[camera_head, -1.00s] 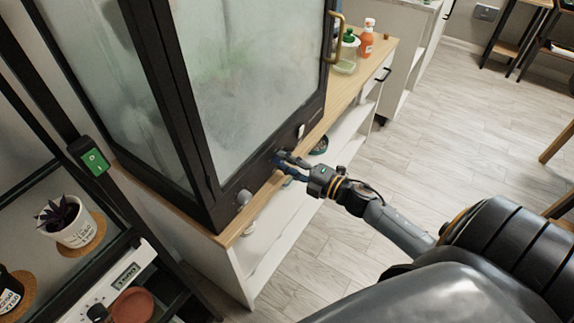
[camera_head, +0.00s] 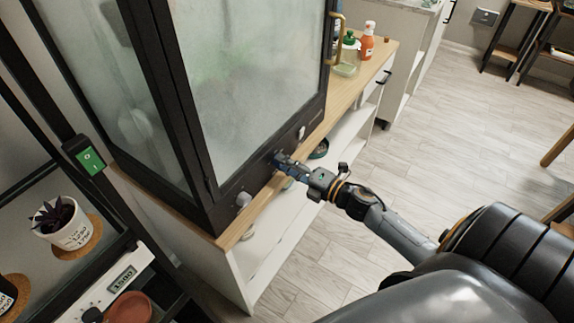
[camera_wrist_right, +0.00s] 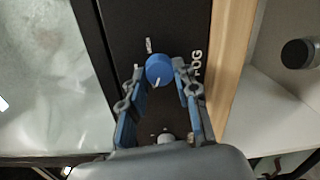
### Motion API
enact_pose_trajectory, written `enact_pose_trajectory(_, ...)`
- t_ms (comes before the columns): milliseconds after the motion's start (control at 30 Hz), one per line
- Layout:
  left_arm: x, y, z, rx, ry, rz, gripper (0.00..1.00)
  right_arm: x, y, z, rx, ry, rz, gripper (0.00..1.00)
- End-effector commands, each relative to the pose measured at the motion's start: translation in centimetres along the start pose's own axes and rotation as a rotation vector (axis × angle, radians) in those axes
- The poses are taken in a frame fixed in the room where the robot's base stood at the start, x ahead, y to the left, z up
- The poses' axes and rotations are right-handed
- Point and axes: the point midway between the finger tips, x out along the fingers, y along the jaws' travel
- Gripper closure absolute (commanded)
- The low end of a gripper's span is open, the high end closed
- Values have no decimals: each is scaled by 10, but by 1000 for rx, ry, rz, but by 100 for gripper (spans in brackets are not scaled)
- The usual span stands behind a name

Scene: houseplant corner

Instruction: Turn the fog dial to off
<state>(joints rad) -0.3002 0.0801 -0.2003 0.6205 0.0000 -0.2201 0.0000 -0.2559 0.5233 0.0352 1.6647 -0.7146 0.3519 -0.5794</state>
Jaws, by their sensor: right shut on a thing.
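The fog dial (camera_wrist_right: 160,69) is a round blue knob on the black lower panel of the glass cabinet, with the word FOG printed beside it in the right wrist view. A pale pointer mark shows on its lower left edge there. My right gripper (camera_wrist_right: 161,76) is shut on the dial, one finger on each side. In the head view my right gripper (camera_head: 281,161) reaches the panel from the right and hides most of the dial. I cannot read the dial's setting. My left gripper is not in view.
A grey knob (camera_head: 243,199) and a pale knob (camera_head: 300,132) sit on the same panel, either side of my gripper. The glass cabinet (camera_head: 255,85) is fogged and stands on a wooden counter (camera_head: 345,100). A green switch (camera_head: 84,156) is at left.

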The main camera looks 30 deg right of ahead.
Motion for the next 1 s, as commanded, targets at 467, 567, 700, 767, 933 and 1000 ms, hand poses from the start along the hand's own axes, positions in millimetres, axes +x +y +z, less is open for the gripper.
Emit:
enact_pose_trajectory(467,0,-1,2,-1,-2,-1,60,-3,-1,0,1,1,-2,47)
enact_pose_trajectory(567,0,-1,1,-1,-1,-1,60,-12,-1,0,2,0,-2,47)
enact_pose_trajectory(700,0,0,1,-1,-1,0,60,-39,-2,-1,2,1,-5,47)
enact_pose_trajectory(767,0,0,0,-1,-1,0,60,-52,-2,-1,2,0,-6,47)
enact_pose_trajectory(933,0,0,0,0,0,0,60,-88,-2,-1,2,0,-5,47)
enact_pose_trajectory(1000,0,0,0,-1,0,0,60,-99,-2,-1,1,-1,-5,47)
